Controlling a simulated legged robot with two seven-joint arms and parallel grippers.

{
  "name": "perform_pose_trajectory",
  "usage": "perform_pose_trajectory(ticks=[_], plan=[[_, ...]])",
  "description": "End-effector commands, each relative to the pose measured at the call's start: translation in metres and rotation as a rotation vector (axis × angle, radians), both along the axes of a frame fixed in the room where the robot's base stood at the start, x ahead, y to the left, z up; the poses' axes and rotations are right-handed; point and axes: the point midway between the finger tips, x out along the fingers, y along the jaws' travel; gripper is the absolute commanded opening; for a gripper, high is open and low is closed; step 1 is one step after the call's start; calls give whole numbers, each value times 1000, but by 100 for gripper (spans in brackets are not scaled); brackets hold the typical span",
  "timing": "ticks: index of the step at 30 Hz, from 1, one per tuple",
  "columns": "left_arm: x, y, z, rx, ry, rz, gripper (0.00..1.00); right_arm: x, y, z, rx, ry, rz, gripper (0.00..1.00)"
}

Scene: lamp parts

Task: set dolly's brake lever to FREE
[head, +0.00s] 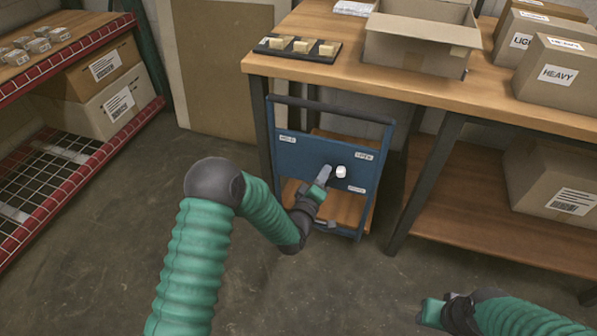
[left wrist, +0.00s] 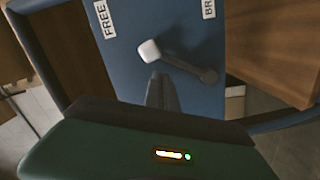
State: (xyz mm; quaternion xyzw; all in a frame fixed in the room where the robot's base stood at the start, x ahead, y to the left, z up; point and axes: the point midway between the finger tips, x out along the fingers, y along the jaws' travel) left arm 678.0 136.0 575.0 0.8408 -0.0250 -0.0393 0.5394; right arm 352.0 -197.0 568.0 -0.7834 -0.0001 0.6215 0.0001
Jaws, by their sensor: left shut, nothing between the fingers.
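The blue dolly (head: 300,160) stands below the table's left end. Its brake lever has a white knob (head: 341,171), which lies between the upper-right FREE label (head: 364,156) and the lower-right label (head: 357,188). In the left wrist view the knob (left wrist: 150,50) is on the FREE label's (left wrist: 104,18) side of the grey pivot (left wrist: 208,76); a label starting BR (left wrist: 208,8) is at upper right. My left gripper (head: 325,172) is shut and empty, its fingertips (left wrist: 158,80) close beside the knob; contact is unclear. My right gripper (head: 428,313) is low, away from the dolly.
The wooden table (head: 390,83) above the dolly holds an open box (head: 420,50), a dark block tray (head: 270,50) and closed boxes (head: 560,75). A red-edged shelf (head: 75,60) stands left. Bare floor (head: 310,290) lies in front.

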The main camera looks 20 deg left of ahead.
Motion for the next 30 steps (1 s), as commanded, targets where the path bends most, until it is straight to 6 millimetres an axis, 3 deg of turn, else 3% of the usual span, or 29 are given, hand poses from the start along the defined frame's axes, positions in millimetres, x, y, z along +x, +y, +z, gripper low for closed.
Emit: perform_pose_trajectory(ticks=[5,30], plan=[[0,-9,-2,101,1,0,0,0,0,4,0,0,0,36],[-1,-20,-7,92,3,-5,0,0,0,6,0,0,0,36]])
